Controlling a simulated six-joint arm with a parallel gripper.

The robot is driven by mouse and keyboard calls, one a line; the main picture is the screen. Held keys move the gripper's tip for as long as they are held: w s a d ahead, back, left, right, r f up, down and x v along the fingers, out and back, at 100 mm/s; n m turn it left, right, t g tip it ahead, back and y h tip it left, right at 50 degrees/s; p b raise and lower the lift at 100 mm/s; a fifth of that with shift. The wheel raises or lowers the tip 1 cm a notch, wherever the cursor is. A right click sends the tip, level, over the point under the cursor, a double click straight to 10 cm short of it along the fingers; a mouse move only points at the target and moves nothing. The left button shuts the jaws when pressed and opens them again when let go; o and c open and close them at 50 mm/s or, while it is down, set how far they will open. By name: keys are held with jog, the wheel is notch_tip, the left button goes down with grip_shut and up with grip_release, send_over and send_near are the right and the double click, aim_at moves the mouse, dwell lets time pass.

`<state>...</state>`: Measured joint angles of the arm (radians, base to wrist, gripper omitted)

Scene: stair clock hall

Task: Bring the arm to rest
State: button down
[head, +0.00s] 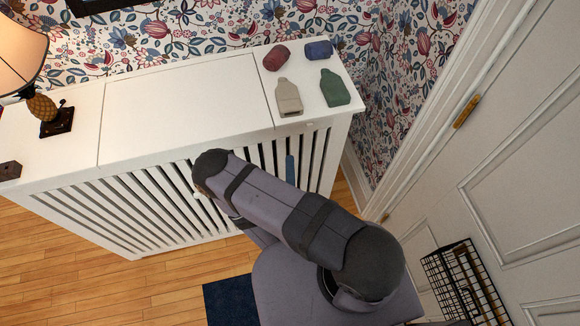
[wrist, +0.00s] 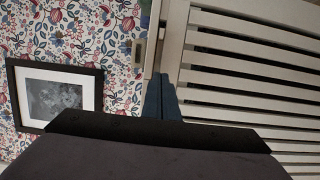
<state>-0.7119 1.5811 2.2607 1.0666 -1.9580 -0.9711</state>
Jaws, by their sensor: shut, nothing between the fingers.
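My arm (head: 300,215) is bent in front of the white radiator cover (head: 180,105) in the head view. Its dark rounded elbow end lies over the slats, and the arm hides most of my gripper there. A narrow blue piece (head: 290,168) shows just above the arm against the slats; it looks like my gripper's fingers. In the wrist view my gripper's two blue fingers (wrist: 160,90) lie together, shut and empty. They point toward the cover's top edge, with the slats (wrist: 250,70) to the right.
On the cover's top stand a beige tag-shaped item (head: 288,98), a green one (head: 334,88), a red roll (head: 276,57), a blue roll (head: 319,49) and a lamp (head: 20,60). A white door (head: 510,150) and black wire basket (head: 462,285) are at right.

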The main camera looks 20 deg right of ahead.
jog(key=w+f+m+g, duration=0.3)
jog(key=w+m+g, duration=0.35)
jog(key=m, duration=0.25)
jog(key=s+a+r+m+g+y, duration=0.3)
jog(key=s+r+m+g+y, duration=0.2)
jog(key=s+r+g, duration=0.4)
jog(key=s+d+r+m+g+h, duration=0.1)
jog(key=s+d+r+g, duration=0.1)
jog(key=s+d+r, duration=0.55)
notch_tip(320, 180, down, 62)
jog(key=s+a+b, duration=0.2)
jog(key=b, duration=5.9)
jog(key=shift+r, duration=0.25)
